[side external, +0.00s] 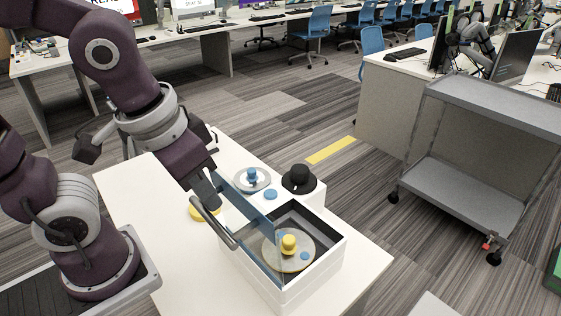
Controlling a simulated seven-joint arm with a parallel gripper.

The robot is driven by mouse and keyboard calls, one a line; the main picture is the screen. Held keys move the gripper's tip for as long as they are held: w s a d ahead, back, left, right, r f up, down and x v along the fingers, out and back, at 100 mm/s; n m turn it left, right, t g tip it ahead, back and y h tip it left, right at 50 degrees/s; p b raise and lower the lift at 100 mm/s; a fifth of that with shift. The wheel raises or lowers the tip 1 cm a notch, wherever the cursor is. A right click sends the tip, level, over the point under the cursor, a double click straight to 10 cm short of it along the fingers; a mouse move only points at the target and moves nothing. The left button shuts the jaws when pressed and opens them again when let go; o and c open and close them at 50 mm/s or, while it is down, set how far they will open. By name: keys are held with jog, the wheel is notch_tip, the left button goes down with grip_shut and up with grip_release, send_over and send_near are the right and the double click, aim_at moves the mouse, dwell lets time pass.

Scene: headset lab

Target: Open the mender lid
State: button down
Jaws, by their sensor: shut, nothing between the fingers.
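The mender (318,275) is a white box on a white table, with a dark open-topped compartment at its front. Its lid (262,222) is a see-through bluish panel that stands raised and steep at the left side of the compartment. A grey bar handle (222,232) is on the lid's left face. Inside the compartment is a round disc (270,252) with a yellow knob (288,243) on it. My gripper (208,203) is shut and empty, pointing down at the upper end of the handle. I cannot tell whether it touches the handle or lid.
Behind the compartment are a grey disc with a blue knob (252,176), a black round knob (299,178) and a small blue button (270,194). A yellow round thing (203,209) is partly hidden behind my gripper. A grey cart (470,170) stands right of the table.

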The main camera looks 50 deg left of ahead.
dwell(0.4)
jog(key=s+r, duration=0.5)
jog(key=s, duration=0.4)
jog(key=w+a+t, duration=0.2)
jog(key=w+a, duration=0.2)
jog(key=w, duration=0.2)
jog(key=shift+a+f, duration=0.3)
